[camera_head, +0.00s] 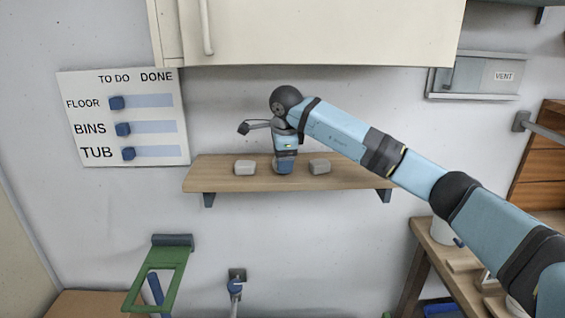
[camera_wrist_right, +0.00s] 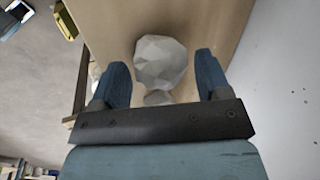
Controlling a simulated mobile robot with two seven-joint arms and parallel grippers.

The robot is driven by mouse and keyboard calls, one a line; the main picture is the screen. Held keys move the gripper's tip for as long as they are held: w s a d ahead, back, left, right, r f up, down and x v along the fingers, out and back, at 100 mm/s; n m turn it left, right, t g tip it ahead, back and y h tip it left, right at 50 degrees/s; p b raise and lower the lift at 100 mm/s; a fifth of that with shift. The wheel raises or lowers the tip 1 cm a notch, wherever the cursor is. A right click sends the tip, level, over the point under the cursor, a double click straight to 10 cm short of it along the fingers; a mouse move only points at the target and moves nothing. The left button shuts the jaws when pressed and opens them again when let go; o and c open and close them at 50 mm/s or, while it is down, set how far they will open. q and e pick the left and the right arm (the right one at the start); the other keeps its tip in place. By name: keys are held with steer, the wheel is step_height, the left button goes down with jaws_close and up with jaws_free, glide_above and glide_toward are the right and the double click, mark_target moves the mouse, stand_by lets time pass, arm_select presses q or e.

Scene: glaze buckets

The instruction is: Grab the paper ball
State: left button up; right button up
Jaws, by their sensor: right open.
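A pale grey-white faceted paper ball (camera_wrist_right: 160,58) lies on the wooden shelf in the right wrist view, between the two blue fingers of my right gripper (camera_wrist_right: 161,68). The fingers are spread, with a gap on each side of the ball. In the head view my right gripper (camera_head: 284,168) points down at the middle of the shelf. I cannot make out the ball there; the gripper seems to cover it. My left gripper is in neither view.
A white cabinet (camera_head: 320,35) hangs above. A to-do board (camera_head: 125,115) is on the wall at left.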

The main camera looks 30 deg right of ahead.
steer(key=shift+w+f, duration=0.2)
steer(key=shift+f, duration=0.45)
steer(key=c, duration=0.7)
steer(key=shift+r, duration=0.1)
